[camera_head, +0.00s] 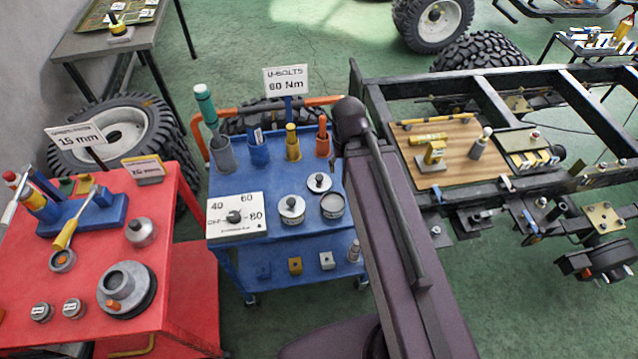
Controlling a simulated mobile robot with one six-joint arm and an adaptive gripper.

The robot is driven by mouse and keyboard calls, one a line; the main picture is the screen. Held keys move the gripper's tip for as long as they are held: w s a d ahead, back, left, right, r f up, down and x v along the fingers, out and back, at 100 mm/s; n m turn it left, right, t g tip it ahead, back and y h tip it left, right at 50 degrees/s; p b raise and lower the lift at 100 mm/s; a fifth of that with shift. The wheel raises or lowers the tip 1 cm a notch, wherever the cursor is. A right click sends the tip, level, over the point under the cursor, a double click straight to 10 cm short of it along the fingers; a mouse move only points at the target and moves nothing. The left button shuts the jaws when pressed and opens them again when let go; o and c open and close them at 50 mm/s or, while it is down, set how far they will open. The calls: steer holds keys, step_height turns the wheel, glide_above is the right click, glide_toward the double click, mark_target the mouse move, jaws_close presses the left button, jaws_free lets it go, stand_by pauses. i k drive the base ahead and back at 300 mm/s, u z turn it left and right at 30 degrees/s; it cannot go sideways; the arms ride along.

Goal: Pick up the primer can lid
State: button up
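On the blue cart (222,262) at the centre, a round grey lid-like disc with a dark knob (320,182) lies on the top. Just below it stands a grey round can (332,206) that looks open. A second grey can (291,208), with a knobbed lid on it, stands to its left. I cannot read any label, so I cannot tell which of these lids is the primer can's. My arm's dark links run down the right side of the cart and cover its right edge. My gripper is not in view.
A red cart (185,262) with several parts stands left. The chassis frame (497,100), carrying a wooden board (447,170), is right. Green floor lies between.

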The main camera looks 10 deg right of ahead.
mark_target(318, 182)
steer(key=k, duration=1.35)
steer(key=u, duration=0.3)
steer(key=i, duration=0.85)
steer(key=z, duration=0.3)
